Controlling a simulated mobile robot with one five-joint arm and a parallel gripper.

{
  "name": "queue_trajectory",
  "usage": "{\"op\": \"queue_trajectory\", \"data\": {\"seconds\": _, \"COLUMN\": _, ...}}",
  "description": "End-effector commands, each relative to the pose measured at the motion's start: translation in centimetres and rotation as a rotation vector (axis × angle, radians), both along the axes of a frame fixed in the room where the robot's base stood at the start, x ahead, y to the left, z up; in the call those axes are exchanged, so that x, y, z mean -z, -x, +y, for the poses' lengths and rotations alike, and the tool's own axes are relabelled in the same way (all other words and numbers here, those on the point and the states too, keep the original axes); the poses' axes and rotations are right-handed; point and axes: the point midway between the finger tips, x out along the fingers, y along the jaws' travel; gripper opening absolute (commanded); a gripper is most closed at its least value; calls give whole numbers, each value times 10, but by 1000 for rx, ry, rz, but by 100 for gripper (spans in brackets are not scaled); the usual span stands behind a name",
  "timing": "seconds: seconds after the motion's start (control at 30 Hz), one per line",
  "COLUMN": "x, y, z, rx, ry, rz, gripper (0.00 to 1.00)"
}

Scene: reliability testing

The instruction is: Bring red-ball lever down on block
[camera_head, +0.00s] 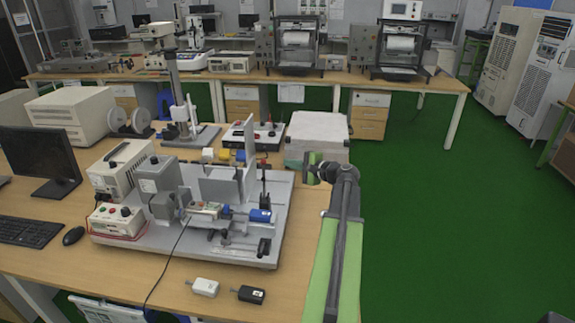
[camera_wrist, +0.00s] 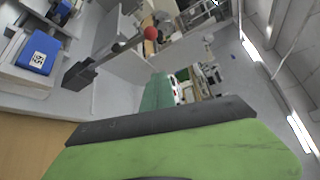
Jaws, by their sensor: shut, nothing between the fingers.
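A black lever (camera_wrist: 105,55) with a red ball (camera_wrist: 151,31) at its end shows in the wrist view, upper middle, apart from my gripper. In the head view, the dark upright lever (camera_head: 264,188) stands at the right side of a grey test rig; its ball is too small to make out well. A blue block (camera_wrist: 38,52) with a white printed label lies at upper left in the wrist view, and it shows on the rig in the head view (camera_head: 260,215). My gripper (camera_head: 314,169) is shut and empty, just right of the rig. Its tips are partly hidden.
The grey rig plate (camera_head: 160,239) covers much of the wooden table. A white box (camera_head: 318,130) stands behind my gripper. A white adapter (camera_head: 204,287) and a black one (camera_head: 249,294) lie at the table's front. Green floor (camera_head: 440,220) is clear at right.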

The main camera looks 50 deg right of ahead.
Motion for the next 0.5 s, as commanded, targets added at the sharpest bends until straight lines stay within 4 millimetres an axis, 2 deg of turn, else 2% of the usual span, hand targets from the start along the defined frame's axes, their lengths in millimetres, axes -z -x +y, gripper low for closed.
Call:
{"op": "queue_trajectory", "data": {"seconds": 0.1, "x": 8, "y": -28, "z": -1, "rx": -4, "ry": 0, "rz": 0, "gripper": 0}}
{"op": "queue_trajectory", "data": {"seconds": 0.33, "x": 18, "y": -76, "z": -2, "rx": -4, "ry": 1, "rz": 1, "gripper": 0}}
{"op": "queue_trajectory", "data": {"seconds": 0.4, "x": 6, "y": -66, "z": 16, "rx": -3, "ry": 0, "rz": 1, "gripper": 0}}
{"op": "queue_trajectory", "data": {"seconds": 0.5, "x": 3, "y": -63, "z": 28, "rx": -3, "ry": 0, "rz": 1, "gripper": 0}}
